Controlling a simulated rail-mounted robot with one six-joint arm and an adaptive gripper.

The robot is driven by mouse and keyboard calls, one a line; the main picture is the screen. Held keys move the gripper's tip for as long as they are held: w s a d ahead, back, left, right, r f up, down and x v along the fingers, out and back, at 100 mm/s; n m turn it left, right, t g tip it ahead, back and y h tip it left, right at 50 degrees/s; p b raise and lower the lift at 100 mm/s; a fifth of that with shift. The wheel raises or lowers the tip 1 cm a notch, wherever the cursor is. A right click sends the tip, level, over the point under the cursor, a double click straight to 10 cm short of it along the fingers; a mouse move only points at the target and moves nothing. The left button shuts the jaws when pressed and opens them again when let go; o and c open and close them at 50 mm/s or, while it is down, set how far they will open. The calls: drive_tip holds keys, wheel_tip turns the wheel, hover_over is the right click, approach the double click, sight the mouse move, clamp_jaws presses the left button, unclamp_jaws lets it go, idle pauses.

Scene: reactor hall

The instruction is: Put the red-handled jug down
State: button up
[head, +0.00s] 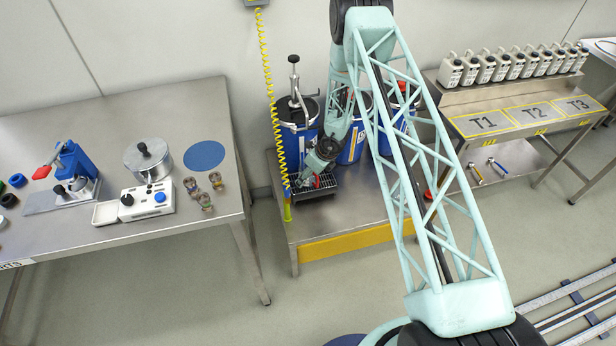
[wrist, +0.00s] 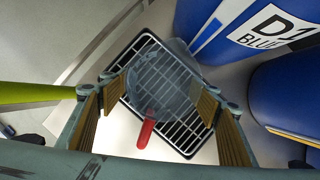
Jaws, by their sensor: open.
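The red-handled jug (wrist: 165,80) is a clear vessel over the black wire drip grate (wrist: 190,140) in the wrist view. Its red handle (wrist: 147,132) points toward my wrist. The jug appears to rest on the grate, though its base contact is hard to see. My gripper (wrist: 160,98) is open, with one finger on each side of the jug and gaps visible beside it. In the head view my gripper (head: 317,172) is low over the grate (head: 314,189) at the front left of the steel bench; the jug is mostly hidden there.
Blue drums, one labelled D1 BLUE (wrist: 225,25), stand close behind and right of the grate. A yellow-green post (wrist: 35,93) is near on the left. A coiled yellow hose (head: 270,90) hangs beside the bench (head: 350,205). The left table (head: 120,110) holds instruments.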

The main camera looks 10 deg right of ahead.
drive_tip(key=shift+r, duration=0.15)
drive_tip(key=p+v, duration=0.1)
drive_tip(key=v, duration=1.1)
drive_tip(key=shift+w, duration=0.1)
idle(1.5)
